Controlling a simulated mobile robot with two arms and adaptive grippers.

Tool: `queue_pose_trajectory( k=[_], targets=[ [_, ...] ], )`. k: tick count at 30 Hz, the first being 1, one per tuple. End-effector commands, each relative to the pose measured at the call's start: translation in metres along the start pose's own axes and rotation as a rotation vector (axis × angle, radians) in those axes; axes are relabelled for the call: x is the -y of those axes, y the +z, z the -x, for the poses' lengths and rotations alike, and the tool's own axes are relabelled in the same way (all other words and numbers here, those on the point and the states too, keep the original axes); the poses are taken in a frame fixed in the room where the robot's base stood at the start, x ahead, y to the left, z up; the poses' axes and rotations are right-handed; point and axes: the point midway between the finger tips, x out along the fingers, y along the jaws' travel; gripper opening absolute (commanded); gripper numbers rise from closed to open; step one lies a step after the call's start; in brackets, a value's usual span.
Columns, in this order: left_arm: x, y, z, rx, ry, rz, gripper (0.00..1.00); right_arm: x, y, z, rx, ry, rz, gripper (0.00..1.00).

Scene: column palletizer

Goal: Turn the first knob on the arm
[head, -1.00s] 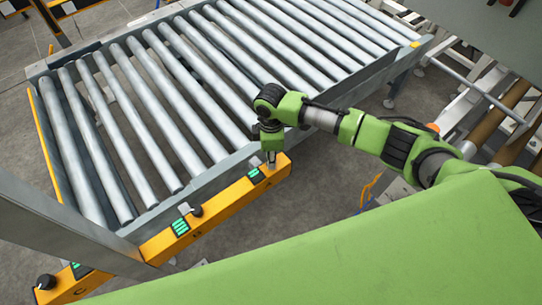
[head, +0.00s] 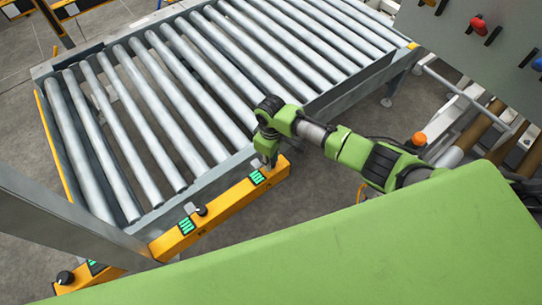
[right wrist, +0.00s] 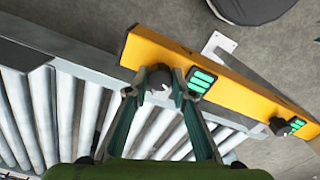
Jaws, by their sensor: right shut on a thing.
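An orange arm (head: 222,208) runs along the near end of the roller conveyor and carries several dark knobs, with small green-lit displays beside them. My right gripper (head: 269,163) is at the arm's far right end and points down. In the right wrist view, its two fingertips (right wrist: 158,86) are closed around the sides of the dark end knob (right wrist: 159,75), beside a green display (right wrist: 201,81). In the head view the gripper hides this knob. The middle knob (head: 201,210) and the lower left knob (head: 66,277) are untouched. My left gripper is out of view.
The roller conveyor (head: 140,135) lies just behind the arm. A grey post (head: 70,225) crosses in front at left. A grey panel (head: 470,55) with red and blue controls stands at upper right. Bare floor (head: 330,185) lies right of the arm's end.

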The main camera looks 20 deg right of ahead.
Motion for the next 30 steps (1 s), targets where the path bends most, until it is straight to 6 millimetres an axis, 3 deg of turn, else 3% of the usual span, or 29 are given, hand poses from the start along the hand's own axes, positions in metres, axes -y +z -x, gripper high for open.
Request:
queue_pose_trajectory(
  k=[10,26,27,28,30],
  targets=[
    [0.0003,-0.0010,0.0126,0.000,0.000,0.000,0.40,0.0002,-0.0005,0.0011,0.000,0.000,-0.144,0.02],
    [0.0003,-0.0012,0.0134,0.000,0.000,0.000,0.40,-0.0004,-0.0012,0.0007,-0.003,0.001,-0.167,0.02],
    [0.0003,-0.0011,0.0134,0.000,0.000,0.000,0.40,-0.0004,-0.0013,0.0008,-0.003,0.001,-0.167,0.31],
    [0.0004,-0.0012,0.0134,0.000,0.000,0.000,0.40,-0.0004,-0.0012,0.0007,-0.003,0.001,-0.167,0.39],
    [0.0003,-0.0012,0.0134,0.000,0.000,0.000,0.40,-0.0003,-0.0011,0.0006,-0.002,0.001,-0.167,0.40]
  ],
)
